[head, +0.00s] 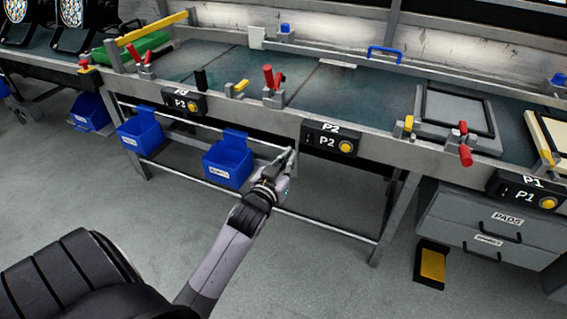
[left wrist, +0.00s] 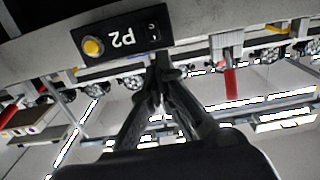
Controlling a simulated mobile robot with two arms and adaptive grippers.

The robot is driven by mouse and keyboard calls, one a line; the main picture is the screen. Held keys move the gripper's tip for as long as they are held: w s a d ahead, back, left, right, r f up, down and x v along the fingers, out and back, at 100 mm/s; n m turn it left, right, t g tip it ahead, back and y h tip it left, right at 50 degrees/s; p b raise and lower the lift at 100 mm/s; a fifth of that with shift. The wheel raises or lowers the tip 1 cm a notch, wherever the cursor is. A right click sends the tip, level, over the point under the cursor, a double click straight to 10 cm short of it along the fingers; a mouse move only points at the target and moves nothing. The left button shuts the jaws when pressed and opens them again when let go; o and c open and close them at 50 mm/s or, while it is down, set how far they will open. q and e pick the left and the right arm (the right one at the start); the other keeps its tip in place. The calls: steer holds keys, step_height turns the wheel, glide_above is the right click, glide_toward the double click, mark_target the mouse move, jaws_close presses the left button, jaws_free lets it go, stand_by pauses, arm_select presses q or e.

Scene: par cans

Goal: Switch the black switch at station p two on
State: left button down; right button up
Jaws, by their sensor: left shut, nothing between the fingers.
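The station P2 control box (head: 332,139) is black with a white P2 label and a yellow round button (head: 346,147), mounted on the bench's front edge. Its small black switch (head: 309,139) is at the left end of the box face; its position is too small to tell. In the left wrist view the box (left wrist: 112,40) appears turned over, with the switch (left wrist: 152,33) at its right end. My left gripper (head: 290,153) is shut and empty, just below and left of the box. Its fingertips (left wrist: 163,66) point toward the switch end, apparently apart from it. My right gripper is out of view.
The bench rail (head: 400,158) runs along the front, with red-handled clamps (head: 273,86) above it. Another control box (head: 184,102) is to the left and the P1 box (head: 527,191) to the right. Blue bins (head: 228,160) hang lower left. Grey drawers (head: 480,225) stand lower right.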

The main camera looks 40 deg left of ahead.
arm_select(q)
steer(key=shift+v, duration=1.5)
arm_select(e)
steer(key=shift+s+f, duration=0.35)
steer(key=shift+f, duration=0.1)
arm_select(q)
steer(key=shift+r, duration=0.15)
